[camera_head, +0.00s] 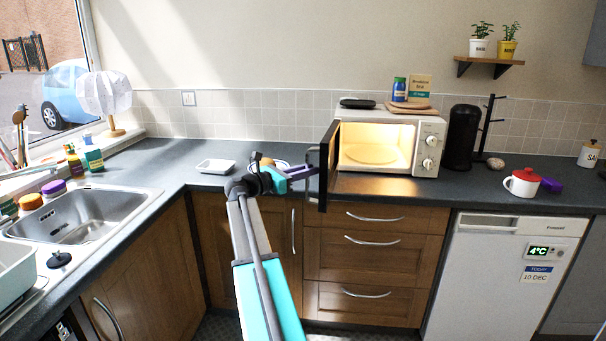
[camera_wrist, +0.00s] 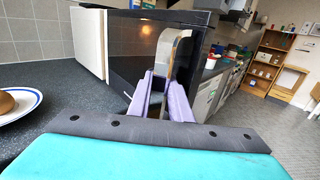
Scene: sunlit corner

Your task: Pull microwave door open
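The white microwave (camera_head: 436,128) stands on the counter with its lit inside and glass plate showing. Its dark door (camera_head: 327,165) is swung wide open, sticking out toward the front at the left of the opening. In the wrist view the dark door panel (camera_wrist: 135,45) fills the middle, with a curved silver handle (camera_wrist: 176,45) on its face. My gripper (camera_head: 308,171) reaches the door from the left. In the wrist view its purple fingers (camera_wrist: 161,78) lie on both sides of the handle's lower part and look closed on it. The exact contact is partly hidden.
A white dish (camera_head: 215,166) lies on the counter left of my gripper. A plate with a brown item (camera_wrist: 12,104) is close by in the wrist view. A black cylinder (camera_head: 463,138) and a mug tree stand right of the microwave.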

